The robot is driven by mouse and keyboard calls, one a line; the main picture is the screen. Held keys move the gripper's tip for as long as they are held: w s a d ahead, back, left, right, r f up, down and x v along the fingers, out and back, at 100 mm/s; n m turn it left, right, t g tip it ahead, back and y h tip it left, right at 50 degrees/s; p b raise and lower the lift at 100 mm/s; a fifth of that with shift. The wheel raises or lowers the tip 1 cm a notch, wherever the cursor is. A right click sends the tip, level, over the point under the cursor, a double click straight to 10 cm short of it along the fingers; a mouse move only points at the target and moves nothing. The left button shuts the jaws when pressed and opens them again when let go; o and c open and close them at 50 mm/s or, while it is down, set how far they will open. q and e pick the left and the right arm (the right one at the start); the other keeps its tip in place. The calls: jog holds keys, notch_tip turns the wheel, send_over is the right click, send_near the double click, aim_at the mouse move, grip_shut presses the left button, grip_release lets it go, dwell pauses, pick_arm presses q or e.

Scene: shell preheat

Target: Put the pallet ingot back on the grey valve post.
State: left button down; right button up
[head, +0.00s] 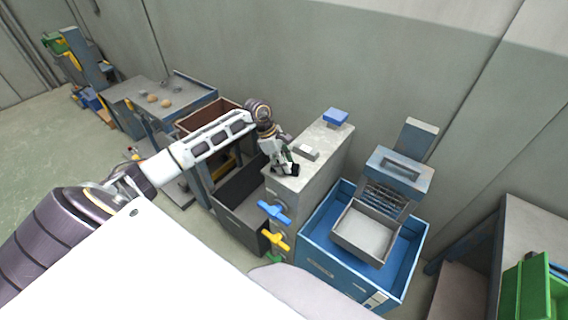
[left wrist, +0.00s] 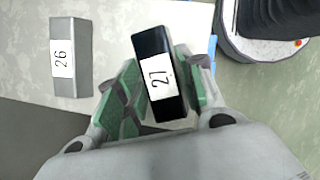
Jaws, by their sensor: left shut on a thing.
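My left gripper (head: 284,165) is over the near end of the grey valve post's top (head: 325,138). It is shut on a black ingot with a white label (left wrist: 150,52) that seems to read 27, between green finger pads. Only a small dark part of this ingot (head: 294,170) shows in the head view. I cannot tell whether it touches the post top. A light grey ingot (head: 308,152) lies on the post behind the gripper; in the left wrist view a grey ingot labelled 26 (left wrist: 64,85) lies to the left, apart from the black one. My right gripper is out of view.
A blue block (head: 336,118) sits at the post's far end. Blue, yellow and green valve handles (head: 274,211) stick out of its front. A blue bin (head: 318,246) with a grey tray stands to its right. An open dark box (head: 240,198) stands left.

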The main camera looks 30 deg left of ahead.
pick_arm(q)
jog(key=shift+f, duration=0.3)
jog(key=shift+f, duration=0.1)
jog(key=c, duration=0.9)
grip_release()
jog(key=b+v, duration=0.2)
jog(key=v, duration=1)
